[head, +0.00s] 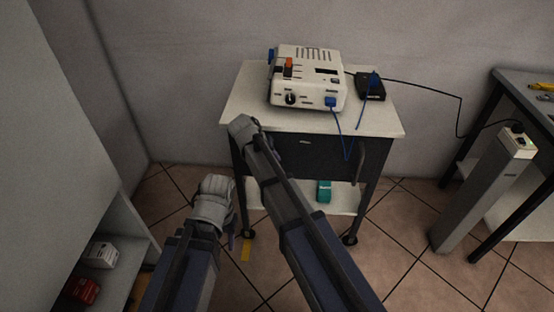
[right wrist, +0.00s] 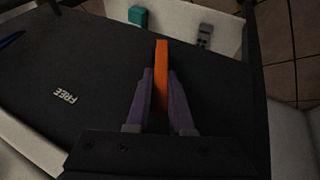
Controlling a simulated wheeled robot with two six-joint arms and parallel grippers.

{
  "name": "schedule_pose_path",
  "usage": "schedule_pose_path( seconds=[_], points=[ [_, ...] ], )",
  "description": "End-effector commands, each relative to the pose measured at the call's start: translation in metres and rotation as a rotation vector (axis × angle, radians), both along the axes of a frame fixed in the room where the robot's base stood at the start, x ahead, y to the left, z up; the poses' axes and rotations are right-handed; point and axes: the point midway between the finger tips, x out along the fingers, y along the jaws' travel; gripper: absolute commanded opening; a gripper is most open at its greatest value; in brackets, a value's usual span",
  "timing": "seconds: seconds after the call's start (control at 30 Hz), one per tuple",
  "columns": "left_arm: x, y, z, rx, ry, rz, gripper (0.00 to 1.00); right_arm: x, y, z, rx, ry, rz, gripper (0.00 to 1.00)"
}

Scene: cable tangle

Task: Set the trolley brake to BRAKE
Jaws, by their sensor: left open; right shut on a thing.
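The trolley (head: 389,121) has a white top and a dark front panel (head: 328,158). In the right wrist view, my right gripper (right wrist: 158,85) is shut on an orange lever (right wrist: 161,60) in front of the dark panel. A white FREE label (right wrist: 66,96) is on the panel, to the left of the lever and apart from it. No BRAKE label shows. In the head view, my right arm hides the lever and the right fingertips. My left gripper (head: 231,241) is open and empty, low in front of the trolley's left side.
A white device (head: 306,80) with a blue cable and a black box (head: 370,87) stand on the trolley top. A teal box (head: 324,191) lies on the lower shelf. A grey post (head: 485,185) and a bench (head: 520,92) stand right; shelves stand left.

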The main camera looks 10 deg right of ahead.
Motion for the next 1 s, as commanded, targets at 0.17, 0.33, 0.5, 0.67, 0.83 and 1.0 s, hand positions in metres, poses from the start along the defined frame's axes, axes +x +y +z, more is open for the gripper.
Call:
schedule_pose_path(
  seconds=[0.17,0.33,0.5,0.67,0.83,1.0],
  points=[
    [0.0,0.0,-0.018,0.001,0.0,0.0,0.5,0.002,0.008,-0.008,-0.108,0.034,0.0,0.0],
    [0.0,0.0,-0.027,0.002,-0.001,-0.001,0.5,0.003,0.011,-0.01,-0.179,0.055,-0.001,0.0],
    [0.0,0.001,-0.032,0.004,-0.001,-0.001,0.5,0.002,0.014,-0.01,-0.221,0.068,-0.001,0.0],
    [0.0,0.001,-0.033,0.004,-0.001,-0.001,0.5,0.002,0.014,-0.009,-0.238,0.073,-0.004,0.0],
    [0.0,0.001,-0.033,0.004,-0.001,-0.001,0.5,0.001,0.014,-0.009,-0.242,0.076,-0.004,0.0],
    [0.0,0.001,-0.033,0.004,-0.001,-0.001,0.5,0.001,0.014,-0.009,-0.242,0.076,-0.004,0.0]
  ],
)
